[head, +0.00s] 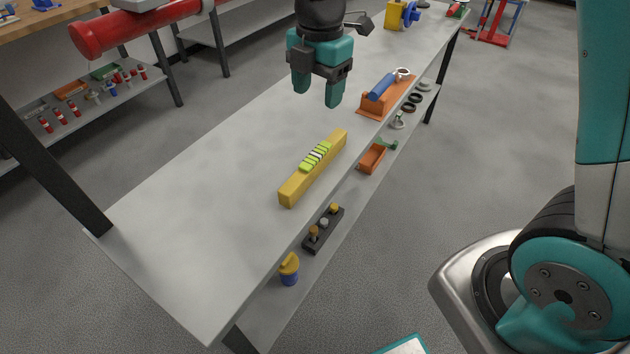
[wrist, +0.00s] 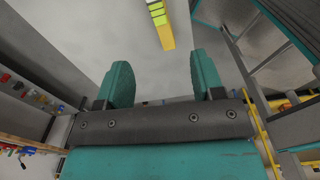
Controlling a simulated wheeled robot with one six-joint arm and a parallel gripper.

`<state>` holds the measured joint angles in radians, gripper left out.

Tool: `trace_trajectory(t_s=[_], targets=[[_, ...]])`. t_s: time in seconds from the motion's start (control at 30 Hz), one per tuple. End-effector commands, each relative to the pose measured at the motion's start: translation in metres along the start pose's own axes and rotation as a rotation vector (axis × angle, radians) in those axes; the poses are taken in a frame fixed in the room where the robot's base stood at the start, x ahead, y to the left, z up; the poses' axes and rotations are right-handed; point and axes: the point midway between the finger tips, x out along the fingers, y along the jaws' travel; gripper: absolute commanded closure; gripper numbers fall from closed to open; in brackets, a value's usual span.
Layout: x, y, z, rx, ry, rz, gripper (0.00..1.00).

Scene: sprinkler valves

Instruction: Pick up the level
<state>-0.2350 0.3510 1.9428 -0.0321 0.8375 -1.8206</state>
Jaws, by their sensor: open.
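The level (head: 314,167) is a long yellow bar with bright green and dark stripes on its middle. It lies on the grey table top (head: 200,180) near its right edge in the head view. My gripper (head: 317,97) has teal fingers, is open and empty, and hangs above the table, farther back than the level and apart from it. In the wrist view the level (wrist: 162,25) shows at the top, partly cut off by the frame, beyond the gap between my fingers (wrist: 160,85).
An orange holder (head: 385,100) with a blue cylinder stands behind the level. A yellow and blue item (head: 402,14) is at the far end. A lower shelf holds a dark block with knobs (head: 323,230) and an orange tray (head: 372,158). The table's front left is clear.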

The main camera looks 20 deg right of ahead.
Motion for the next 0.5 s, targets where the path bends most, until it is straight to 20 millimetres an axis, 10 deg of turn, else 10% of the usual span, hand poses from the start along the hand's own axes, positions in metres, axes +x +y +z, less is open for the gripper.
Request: trace_trajectory(t_s=[0.5], targets=[[0.095,0.009,0.01,-0.121,-0.015,-0.022,0.38]])
